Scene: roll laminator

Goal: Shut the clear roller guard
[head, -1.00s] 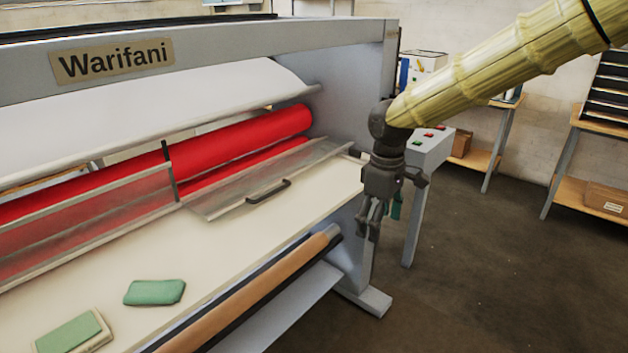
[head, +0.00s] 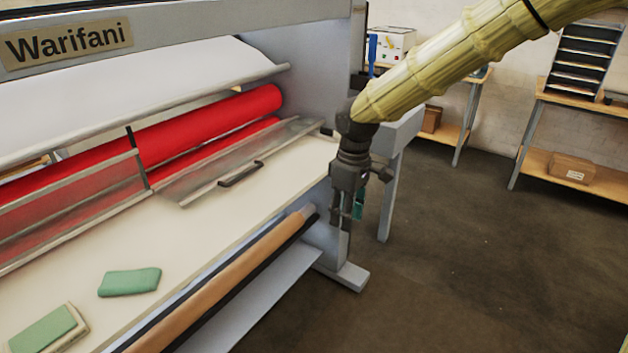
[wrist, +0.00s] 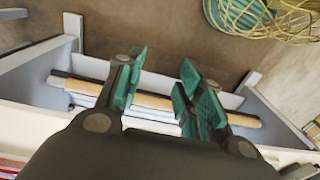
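The clear roller guard (head: 205,172) is a see-through panel at the right half of the laminator, in front of the red rollers (head: 210,120). It is folded down, lying low and slanted out over the cream table. Its dark handle (head: 241,174) is on its front part. My gripper (head: 346,224) hangs pointing down to the right of the guard, beyond the table's right end, apart from the handle. In the wrist view my gripper (wrist: 158,90) shows its green-padded fingers spread, with nothing between them. The guard does not clearly show in the wrist view.
A second clear panel (head: 70,200) stands upright at the left. A green cloth (head: 130,282) and a green-topped block (head: 48,330) lie on the cream table (head: 225,215). A brown roll (head: 225,290) runs below its front edge. Floor at the right is clear.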

